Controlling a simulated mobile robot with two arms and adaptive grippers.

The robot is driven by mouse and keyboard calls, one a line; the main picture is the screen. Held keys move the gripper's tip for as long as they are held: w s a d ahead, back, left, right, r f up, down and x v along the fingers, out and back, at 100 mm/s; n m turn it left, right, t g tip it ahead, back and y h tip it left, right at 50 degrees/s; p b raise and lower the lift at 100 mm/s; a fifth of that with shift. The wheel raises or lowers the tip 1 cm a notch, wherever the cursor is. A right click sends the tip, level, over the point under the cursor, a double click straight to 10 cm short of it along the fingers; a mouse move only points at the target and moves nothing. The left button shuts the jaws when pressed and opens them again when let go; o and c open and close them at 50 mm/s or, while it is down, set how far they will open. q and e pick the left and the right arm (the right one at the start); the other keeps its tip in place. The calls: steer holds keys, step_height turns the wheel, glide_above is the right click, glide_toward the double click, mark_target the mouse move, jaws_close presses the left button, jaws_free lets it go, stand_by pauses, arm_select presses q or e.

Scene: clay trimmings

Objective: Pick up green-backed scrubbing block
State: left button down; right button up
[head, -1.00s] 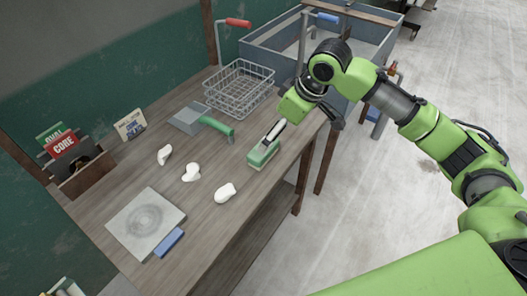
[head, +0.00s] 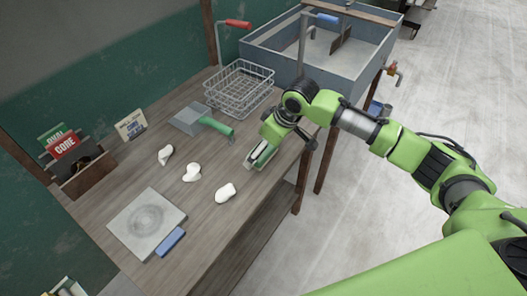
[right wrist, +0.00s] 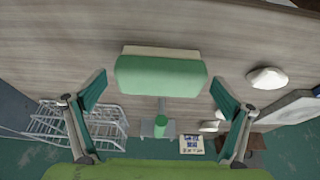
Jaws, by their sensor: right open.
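The green-backed scrubbing block (head: 257,160) lies on the wooden bench near its right edge, partly covered by my right gripper in the head view. In the right wrist view the block (right wrist: 160,76) shows its green back and a pale layer along its far side. My right gripper (right wrist: 159,92) is open, with one finger toward each end of the block. I see no finger clearly touching it. In the head view the right gripper (head: 264,148) is over the block. My left gripper is not in view.
A wire basket (head: 240,88) and a green-handled scraper-like tool (head: 215,126) lie behind the block. White clay lumps (head: 225,193), a grey slab (head: 130,222) and a blue block (head: 171,242) are on the bench. A grey sink (head: 275,60) stands at the back right.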

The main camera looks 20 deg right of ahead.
steer(key=c, duration=1.3)
steer(key=shift+r, duration=0.1)
steer(key=shift+c, duration=0.2)
steer(key=shift+r, duration=0.55)
steer(key=s+a+r+b, duration=0.1)
steer(key=s+a+r, duration=0.2)
steer(key=s+r, duration=0.8)
steer(key=shift+s+a+r, duration=0.4)
steer(key=shift+s, duration=0.85)
